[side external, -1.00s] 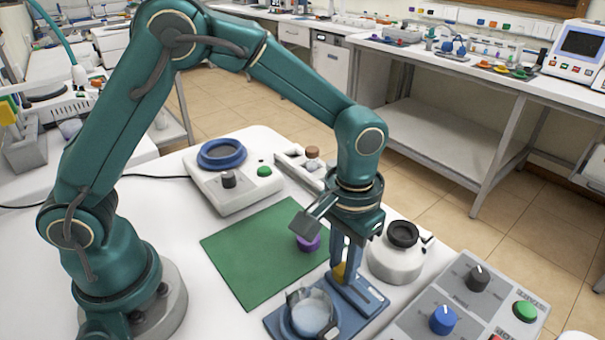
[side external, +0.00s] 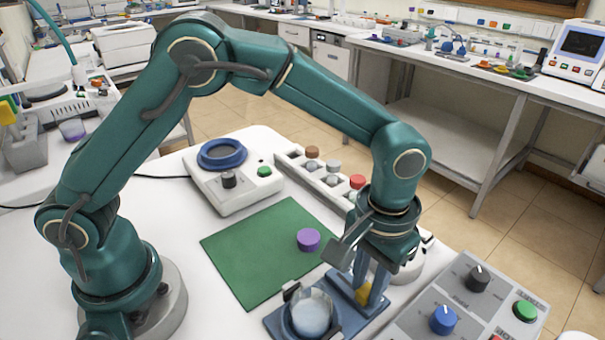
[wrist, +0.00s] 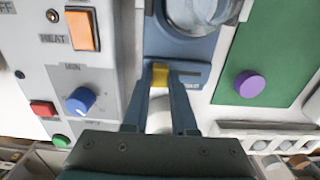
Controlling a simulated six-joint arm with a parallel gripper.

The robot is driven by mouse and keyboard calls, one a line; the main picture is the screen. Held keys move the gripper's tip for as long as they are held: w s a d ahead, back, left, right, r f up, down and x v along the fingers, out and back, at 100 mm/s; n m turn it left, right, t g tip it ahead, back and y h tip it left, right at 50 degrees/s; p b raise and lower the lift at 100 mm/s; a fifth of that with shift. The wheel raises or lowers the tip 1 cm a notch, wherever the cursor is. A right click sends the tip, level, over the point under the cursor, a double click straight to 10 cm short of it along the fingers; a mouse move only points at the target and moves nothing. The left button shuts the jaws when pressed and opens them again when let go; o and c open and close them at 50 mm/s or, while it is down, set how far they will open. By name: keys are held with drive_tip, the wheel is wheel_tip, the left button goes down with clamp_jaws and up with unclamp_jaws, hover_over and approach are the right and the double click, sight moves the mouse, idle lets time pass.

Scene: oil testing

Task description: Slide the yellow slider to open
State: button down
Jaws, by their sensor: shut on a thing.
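The yellow slider (side external: 363,292) sits on the blue base plate (side external: 373,309). In the wrist view the slider (wrist: 160,75) is between my two fingers, beside a slot in the plate. My gripper (wrist: 161,82) points down and is shut on the slider. In the side view my gripper (side external: 366,288) partly hides the slider. A clear glass vessel (side external: 311,313) stands on the same blue plate, to the left of my gripper.
A purple cap (side external: 308,239) rests on the green mat (side external: 255,255). A control panel (side external: 410,327) with knobs and buttons is close on the right. A rack (side external: 327,178) with several stoppers stands behind. A white round device behind my gripper is mostly hidden.

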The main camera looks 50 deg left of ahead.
drive_tip(key=shift+d+r, duration=0.1)
drive_tip(key=shift+d, duration=0.25)
drive_tip(key=c, duration=0.7)
unclamp_jaws()
drive_tip(key=shift+a, duration=0.1)
drive_tip(key=shift+r, duration=2.55)
